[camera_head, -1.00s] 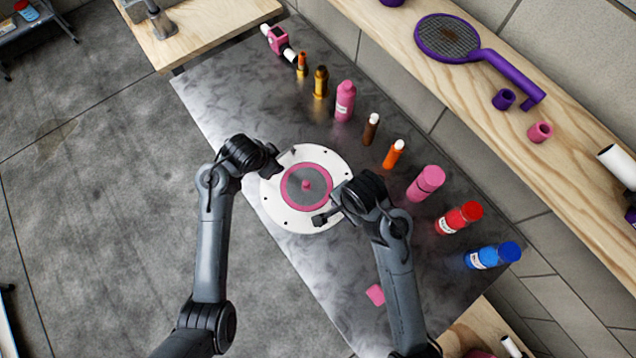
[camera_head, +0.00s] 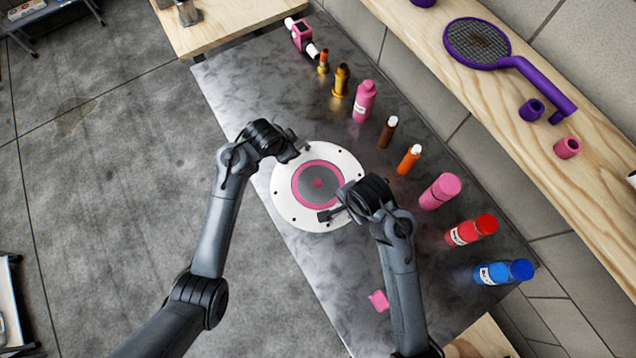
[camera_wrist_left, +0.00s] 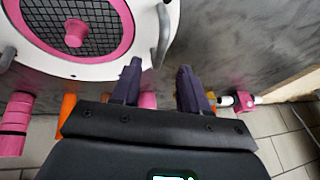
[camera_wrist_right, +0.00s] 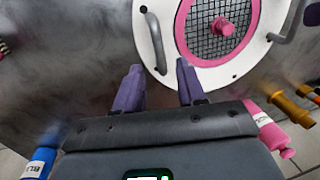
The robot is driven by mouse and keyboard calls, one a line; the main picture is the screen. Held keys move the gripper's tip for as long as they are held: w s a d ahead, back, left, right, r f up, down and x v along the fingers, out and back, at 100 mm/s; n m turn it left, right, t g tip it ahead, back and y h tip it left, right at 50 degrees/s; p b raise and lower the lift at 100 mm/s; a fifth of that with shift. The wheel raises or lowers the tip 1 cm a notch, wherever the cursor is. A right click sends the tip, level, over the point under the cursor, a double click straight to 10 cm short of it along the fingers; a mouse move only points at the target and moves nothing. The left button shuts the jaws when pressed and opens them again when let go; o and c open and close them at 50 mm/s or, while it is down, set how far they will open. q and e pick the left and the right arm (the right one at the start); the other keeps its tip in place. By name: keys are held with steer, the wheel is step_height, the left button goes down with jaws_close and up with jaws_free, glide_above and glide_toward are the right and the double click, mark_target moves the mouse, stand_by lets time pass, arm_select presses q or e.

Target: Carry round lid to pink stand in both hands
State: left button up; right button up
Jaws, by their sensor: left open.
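The round lid (camera_head: 283,203) is white with a pink ring, a grey mesh centre and a pink knob. It lies flat on the dark metal table, with two grey handles near its rim. My left gripper (camera_head: 299,150) is open at the lid's far rim; in the left wrist view one handle (camera_wrist_left: 164,36) lies just beyond the gap between its fingertips. My right gripper (camera_head: 328,214) is open at the near rim; in the right wrist view the other handle (camera_wrist_right: 154,42) lies just beyond its fingertips. I cannot tell which pink thing is the stand.
A row of bottles, including a pink one (camera_head: 364,102), a red one (camera_head: 470,231) and a blue one (camera_head: 502,272), lines the table's right side. A pink device (camera_head: 302,37) stands at the far end. A small pink block (camera_head: 379,301) lies near the front. Bare table (camera_head: 250,85) shows beyond the lid.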

arm_select(q)
steer(key=shift+x, duration=3.55)
arm_select(e)
steer(key=shift+w+a+f, duration=0.1)
steer(key=shift+w+f, duration=0.1)
steer(key=shift+f, duration=0.95)
steer(key=shift+w+a+f, duration=0.15)
steer(key=shift+w+f, duration=0.05)
steer(key=shift+f, duration=1)
steer(key=shift+w+a+f, duration=0.1)
steer(key=shift+w+f, duration=0.1)
steer(key=shift+f, duration=0.95)
arm_select(q)
steer(key=shift+c, duration=0.3)
arm_select(e)
steer(key=shift+c, duration=0.5)
arm_select(q)
steer(key=c, duration=0.7)
arm_select(e)
jaws_close()
arm_select(q)
jaws_close()
steer(key=shift+w+r, duration=0.1)
arm_select(e)
steer(key=shift+r, duration=0.1)
